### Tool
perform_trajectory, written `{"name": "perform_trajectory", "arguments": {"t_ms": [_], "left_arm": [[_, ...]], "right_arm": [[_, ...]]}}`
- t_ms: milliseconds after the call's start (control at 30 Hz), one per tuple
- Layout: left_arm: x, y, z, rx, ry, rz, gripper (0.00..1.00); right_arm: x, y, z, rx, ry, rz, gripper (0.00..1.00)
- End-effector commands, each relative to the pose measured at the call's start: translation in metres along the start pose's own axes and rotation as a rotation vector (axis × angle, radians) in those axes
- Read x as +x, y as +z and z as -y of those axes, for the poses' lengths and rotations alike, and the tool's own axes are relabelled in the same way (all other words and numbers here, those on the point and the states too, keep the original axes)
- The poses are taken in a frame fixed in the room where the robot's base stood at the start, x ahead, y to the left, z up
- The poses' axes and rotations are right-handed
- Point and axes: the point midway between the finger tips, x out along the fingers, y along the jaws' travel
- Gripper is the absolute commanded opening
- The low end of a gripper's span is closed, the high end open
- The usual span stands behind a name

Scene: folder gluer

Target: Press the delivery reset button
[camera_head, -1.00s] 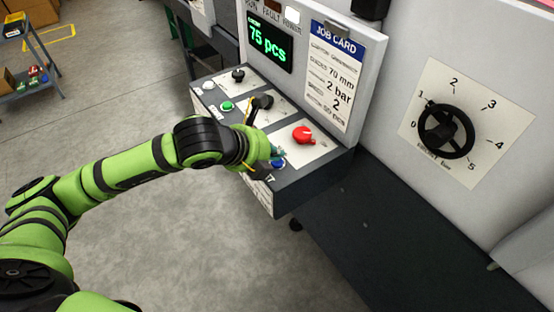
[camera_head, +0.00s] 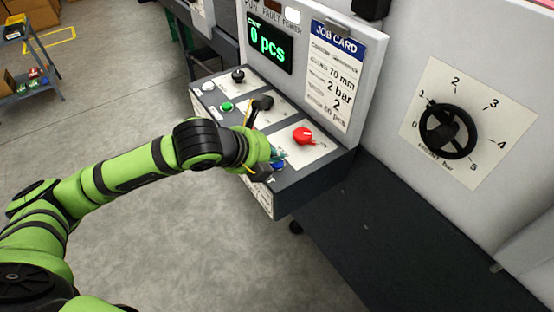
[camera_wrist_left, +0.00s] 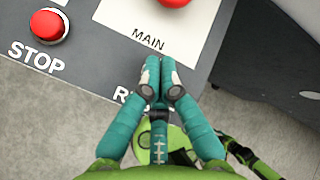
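The blue button (camera_head: 278,165), taken as the delivery reset button, sits at the near corner of the sloped control panel (camera_head: 315,178). My left gripper (camera_head: 270,158) is at this button, partly covering it; I cannot tell whether it touches. In the left wrist view my left gripper (camera_wrist_left: 160,72) has its teal fingers together, with nothing between them. They lie just below the MAIN label and cover most of a label starting with R. The button is hidden there. The counter display (camera_head: 268,42) reads 0 pcs. My right gripper is not in view.
A red MAIN rotary switch (camera_head: 304,135) is close by on the panel. A red STOP button (camera_wrist_left: 48,26) is to the left in the wrist view. A green button (camera_head: 227,106), white button (camera_head: 208,86) and black selectors are farther back. A black handwheel (camera_head: 447,132) is at right.

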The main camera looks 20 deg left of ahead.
Motion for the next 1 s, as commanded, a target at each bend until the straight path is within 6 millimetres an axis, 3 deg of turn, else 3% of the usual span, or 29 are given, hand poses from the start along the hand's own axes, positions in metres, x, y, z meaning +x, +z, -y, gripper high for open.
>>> {"name": "perform_trajectory", "arguments": {"t_ms": [733,1000], "left_arm": [[-0.013,0.009,0.009,0.0,0.0,-0.002,0.0],[-0.029,0.021,0.022,0.0,-0.001,0.0,0.0]], "right_arm": [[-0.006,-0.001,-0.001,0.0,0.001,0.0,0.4],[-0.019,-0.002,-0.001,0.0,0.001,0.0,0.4]]}}
